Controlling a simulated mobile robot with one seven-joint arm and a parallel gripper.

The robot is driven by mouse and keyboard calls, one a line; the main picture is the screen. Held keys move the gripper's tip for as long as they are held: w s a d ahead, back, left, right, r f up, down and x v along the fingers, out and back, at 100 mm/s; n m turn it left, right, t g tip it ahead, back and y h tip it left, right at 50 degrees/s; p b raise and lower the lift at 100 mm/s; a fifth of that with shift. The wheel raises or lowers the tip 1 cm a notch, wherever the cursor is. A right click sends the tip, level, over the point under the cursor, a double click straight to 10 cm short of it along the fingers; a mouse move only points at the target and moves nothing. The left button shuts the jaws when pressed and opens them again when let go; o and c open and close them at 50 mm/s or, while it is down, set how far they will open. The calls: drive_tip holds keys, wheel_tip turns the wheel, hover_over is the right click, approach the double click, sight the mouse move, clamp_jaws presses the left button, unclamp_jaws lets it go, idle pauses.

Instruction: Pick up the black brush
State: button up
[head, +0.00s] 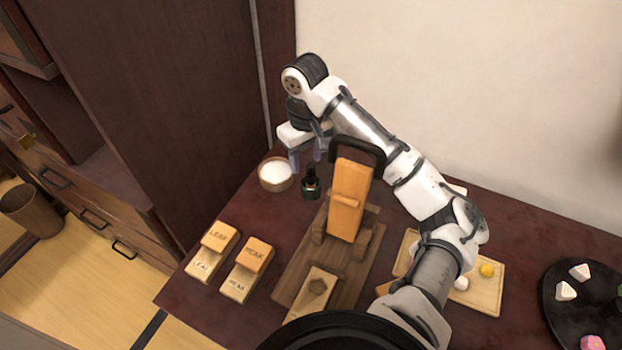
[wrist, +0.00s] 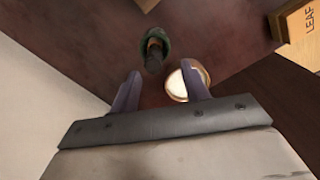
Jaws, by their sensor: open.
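A small dark upright item (head: 311,183) with a black top and a green base stands on the dark table; I take it for the black brush, though it is too small to be sure. In the wrist view the dark item (wrist: 154,50) lies just beyond the fingertips, between their lines and nearer the left finger. My gripper (head: 307,158) is open and empty, fingers pointing down, above and slightly behind it in the head view. The gripper (wrist: 160,76) shows nothing between its fingers that I can tell is held.
A bowl of white contents (head: 275,174) stands close left of the dark item; it is partly behind a finger in the wrist view (wrist: 178,86). A wooden stand with a tilted orange board (head: 349,195) is close right. Labelled wooden boxes (head: 248,270) stand in front. A wall is behind.

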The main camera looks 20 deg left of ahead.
sight(311, 165)
drive_tip(key=f, duration=0.2)
drive_tip(key=d+f, duration=0.1)
drive_tip(key=shift+f, duration=1)
drive_tip(key=shift+c, duration=0.3)
clamp_jaws()
